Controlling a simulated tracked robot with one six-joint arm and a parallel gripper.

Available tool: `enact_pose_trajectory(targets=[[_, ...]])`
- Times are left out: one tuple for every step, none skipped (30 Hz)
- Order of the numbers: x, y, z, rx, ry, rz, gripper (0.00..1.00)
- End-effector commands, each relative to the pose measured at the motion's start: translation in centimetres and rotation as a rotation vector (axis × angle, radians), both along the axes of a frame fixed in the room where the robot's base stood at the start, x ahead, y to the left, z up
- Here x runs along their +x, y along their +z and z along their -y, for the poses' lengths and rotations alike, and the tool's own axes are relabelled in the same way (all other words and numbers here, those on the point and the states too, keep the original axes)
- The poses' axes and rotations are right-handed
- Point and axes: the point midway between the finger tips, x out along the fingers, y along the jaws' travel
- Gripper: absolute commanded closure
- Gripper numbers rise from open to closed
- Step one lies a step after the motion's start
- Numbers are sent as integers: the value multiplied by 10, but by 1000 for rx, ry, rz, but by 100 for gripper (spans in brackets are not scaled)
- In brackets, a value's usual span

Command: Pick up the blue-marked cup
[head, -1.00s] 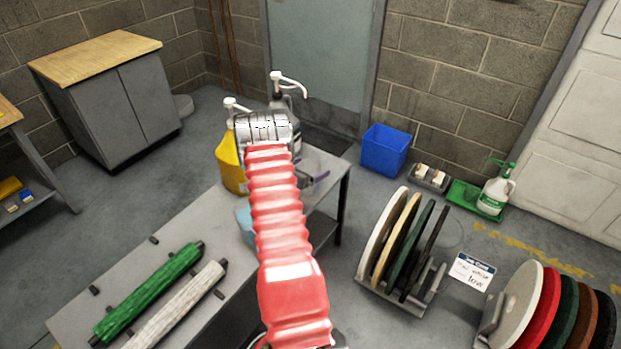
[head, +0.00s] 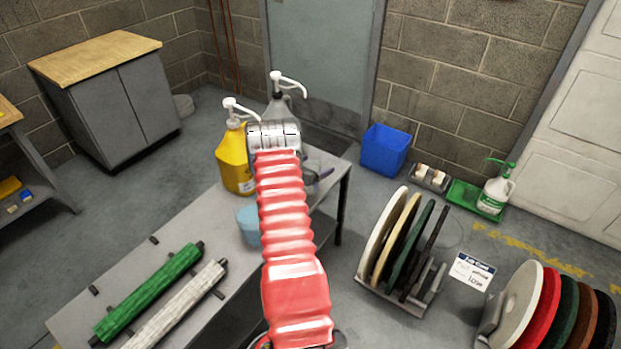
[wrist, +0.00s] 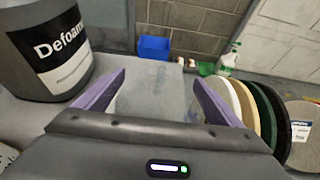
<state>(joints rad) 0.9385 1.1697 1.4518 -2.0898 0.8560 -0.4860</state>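My gripper (wrist: 158,78) shows in the wrist view with its two purple fingers spread apart and nothing between them but the view of the grey table end. In the head view my arm hides most of it. A pale blue cup-like container (head: 247,226) stands on the grey table (head: 200,262), left of my arm and partly hidden by it. No blue mark can be made out on it, so I cannot tell whether it is the blue-marked cup. The wrist view does not show it.
A yellow pump jug (head: 234,165) and a grey pump jug (head: 283,107) stand near my gripper; the grey one, labelled Defoamer, is close at left in the wrist view (wrist: 45,50). Green (head: 150,295) and white (head: 180,310) rolls lie in front. A pad rack (head: 395,293) stands right.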

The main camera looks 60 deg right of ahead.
Motion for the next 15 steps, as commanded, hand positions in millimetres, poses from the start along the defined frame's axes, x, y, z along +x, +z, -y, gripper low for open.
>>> enact_pose_trajectory(targets=[[0, 0, 0, 0, 0, 0, 15], [0, 0, 0, 0, 0, 0, 17], [0, 0, 0, 0, 0, 0, 20], [0, 0, 0, 0, 0, 0, 22], [0, 0, 0, 0, 0, 0, 24], [0, 0, 0, 0, 0, 0, 27], [0, 0, 0, 0, 0, 0, 29], [0, 0, 0, 0, 0, 0, 31], [0, 0, 0, 0, 0, 0, 34], [0, 0, 0, 0, 0, 0, 36], [0, 0, 0, 0, 0, 0, 38], [0, 0, 0, 0, 0, 0, 41], [0, 0, 0, 0, 0, 0, 43], [0, 0, 0, 0, 0, 0, 45], [0, 0, 0, 0, 0, 0, 48]])
